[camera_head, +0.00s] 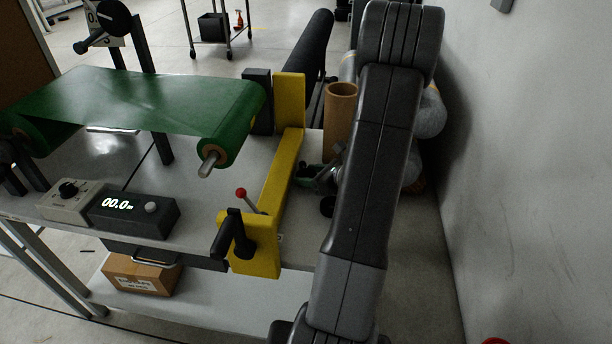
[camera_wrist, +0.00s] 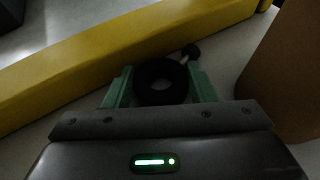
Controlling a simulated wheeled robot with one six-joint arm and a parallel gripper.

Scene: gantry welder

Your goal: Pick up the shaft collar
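Whether the ring is clear of the surface below I cannot tell. In the head view my gripper (camera_head: 318,176) is low over the grey table (camera_head: 292,228), right of the yellow beam, partly hidden by my arm. I cannot make out the collar clearly there.
The yellow beam (camera_wrist: 110,52) runs close beyond the fingers, and a dark knob (camera_wrist: 190,50) with a pale stem is beside the collar. A brown tube (camera_head: 340,110) stands close behind my gripper. A small dark round thing (camera_head: 327,207) is nearby. A wall (camera_head: 530,150) is at right.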

